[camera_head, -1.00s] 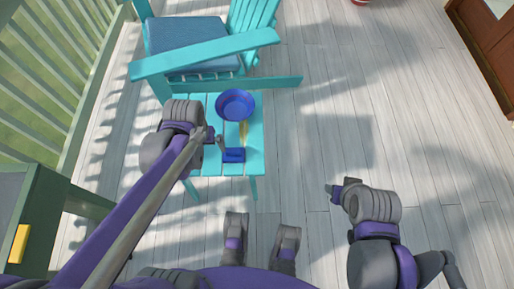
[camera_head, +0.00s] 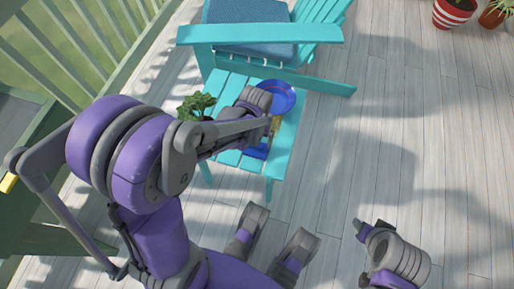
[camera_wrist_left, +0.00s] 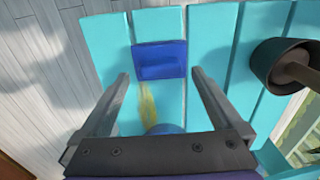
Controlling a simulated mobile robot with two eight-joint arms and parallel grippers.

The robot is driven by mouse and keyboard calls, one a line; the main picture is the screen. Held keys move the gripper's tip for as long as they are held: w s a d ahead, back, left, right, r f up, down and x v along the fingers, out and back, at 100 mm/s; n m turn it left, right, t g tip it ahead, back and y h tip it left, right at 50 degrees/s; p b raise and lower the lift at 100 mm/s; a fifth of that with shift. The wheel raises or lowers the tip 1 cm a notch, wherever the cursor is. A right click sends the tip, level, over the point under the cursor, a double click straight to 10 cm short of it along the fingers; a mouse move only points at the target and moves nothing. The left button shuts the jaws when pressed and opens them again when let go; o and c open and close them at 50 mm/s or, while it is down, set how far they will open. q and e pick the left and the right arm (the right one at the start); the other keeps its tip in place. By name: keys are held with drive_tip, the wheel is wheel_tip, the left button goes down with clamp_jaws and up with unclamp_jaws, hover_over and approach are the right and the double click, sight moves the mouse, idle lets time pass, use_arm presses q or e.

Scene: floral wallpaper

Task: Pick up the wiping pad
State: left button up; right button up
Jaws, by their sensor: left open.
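The blue wiping pad (camera_head: 256,151) lies on the turquoise slatted table (camera_head: 283,150), partly hidden by my left arm in the head view. In the left wrist view the whole pad (camera_wrist_left: 160,60) shows as a flat blue block with a raised part, lying beyond and between the fingertips. My left gripper (camera_head: 270,130) is above the table near the pad. Its two fingers are spread apart with nothing between them in the left wrist view (camera_wrist_left: 160,80). My right gripper (camera_head: 362,230) hangs over the floor, away from the table; its jaw state is unclear.
A turquoise chair (camera_head: 250,33) stands behind.

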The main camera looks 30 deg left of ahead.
sight(257, 145)
use_arm(q)
wheel_tip(257, 145, down, 4)
drive_tip(key=shift+w+f+b, duration=0.1)
drive_tip(key=shift+w+b, duration=0.05)
drive_tip(key=shift+b, duration=0.55)
drive_tip(key=shift+c, duration=0.3)
drive_tip(key=c, duration=1.4)
drive_tip(key=shift+o, duration=0.2)
wheel_tip(257, 145, up, 10)
drive_tip(key=p, duration=0.3)
drive_tip(key=shift+p, duration=0.3)
